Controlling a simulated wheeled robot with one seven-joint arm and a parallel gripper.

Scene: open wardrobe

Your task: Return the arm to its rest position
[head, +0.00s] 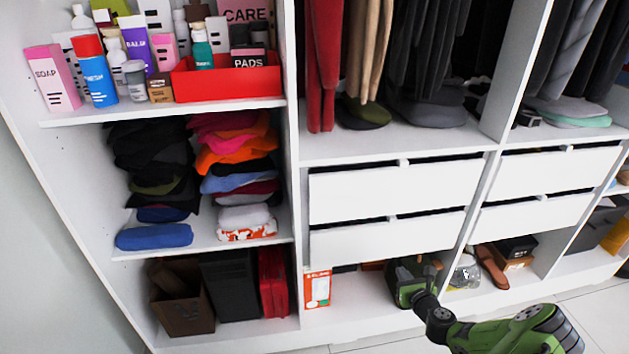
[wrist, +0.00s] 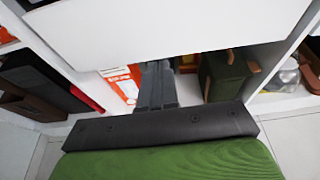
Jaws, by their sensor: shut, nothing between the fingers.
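My gripper (wrist: 156,72) shows in the wrist view as two grey fingers held together with nothing between them. The fingers point toward the low compartment under the white drawers. In the head view my green and black arm (head: 500,334) reaches in from the lower right, and its end is low in front of that compartment. The fingers cannot be made out there. The wardrobe (head: 340,150) stands open, with two columns of white drawers (head: 385,189) that look nearly shut.
An orange and white box (head: 317,289) stands in the low compartment, left of my arm's end. A green bag (wrist: 226,76) is right of my fingers. Brown shoes (head: 491,266) sit further right. Shelves at left hold folded clothes (head: 240,160) and a red tray (head: 228,84). Floor shows in front.

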